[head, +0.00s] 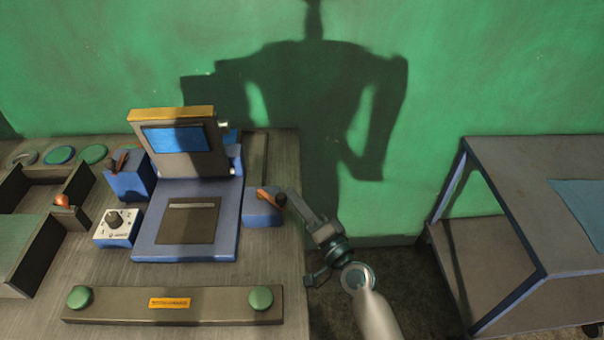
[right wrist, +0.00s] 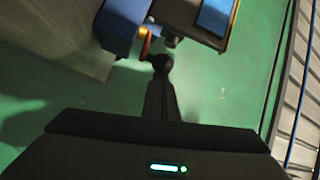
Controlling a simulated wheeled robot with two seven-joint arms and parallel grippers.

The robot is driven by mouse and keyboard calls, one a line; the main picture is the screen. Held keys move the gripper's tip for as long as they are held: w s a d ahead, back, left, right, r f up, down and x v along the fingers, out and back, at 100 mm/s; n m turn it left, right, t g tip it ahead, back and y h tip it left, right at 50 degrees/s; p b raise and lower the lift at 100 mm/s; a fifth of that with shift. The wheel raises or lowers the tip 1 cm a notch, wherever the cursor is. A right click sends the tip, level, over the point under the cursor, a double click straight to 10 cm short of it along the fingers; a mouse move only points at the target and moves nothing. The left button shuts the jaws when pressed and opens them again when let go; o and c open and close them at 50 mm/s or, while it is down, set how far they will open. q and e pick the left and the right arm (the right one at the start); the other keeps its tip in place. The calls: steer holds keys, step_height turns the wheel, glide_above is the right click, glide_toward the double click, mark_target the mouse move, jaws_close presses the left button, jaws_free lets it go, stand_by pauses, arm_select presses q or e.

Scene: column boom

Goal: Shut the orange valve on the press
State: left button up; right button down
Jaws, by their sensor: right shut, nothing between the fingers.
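The press (head: 186,220) is a blue machine on the bench, with a dark plate on its base and a raised head with a blue screen. The orange valve handle (head: 266,195) sits on a small blue block (head: 262,214) at the press's right side, with a dark knob at its right end. In the right wrist view the orange handle (right wrist: 145,44) shows beside the blue block. My right gripper (head: 291,194) is shut and empty, its tip just right of the handle's knob. It also shows in the wrist view (right wrist: 160,65). I cannot tell whether it touches the knob. My left gripper is out of view.
Another blue block (head: 131,180) with a lever stands left of the press, near a white dial box (head: 117,228). A bar with two green buttons (head: 172,304) lies in front. A separate grey table (head: 520,170) stands right, across a floor gap. A green wall is behind.

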mark_target(279, 200)
steer(key=s+a, duration=0.2)
steer(key=shift+s+a+p, duration=0.15)
steer(key=shift+s+p, duration=0.15)
steer(key=shift+s, duration=0.05)
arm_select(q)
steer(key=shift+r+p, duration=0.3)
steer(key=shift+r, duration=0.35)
arm_select(e)
steer(key=shift+s+a, duration=0.4)
steer(key=shift+a, duration=0.25)
steer(key=shift+s+a, duration=0.4)
steer(key=shift+a, duration=0.3)
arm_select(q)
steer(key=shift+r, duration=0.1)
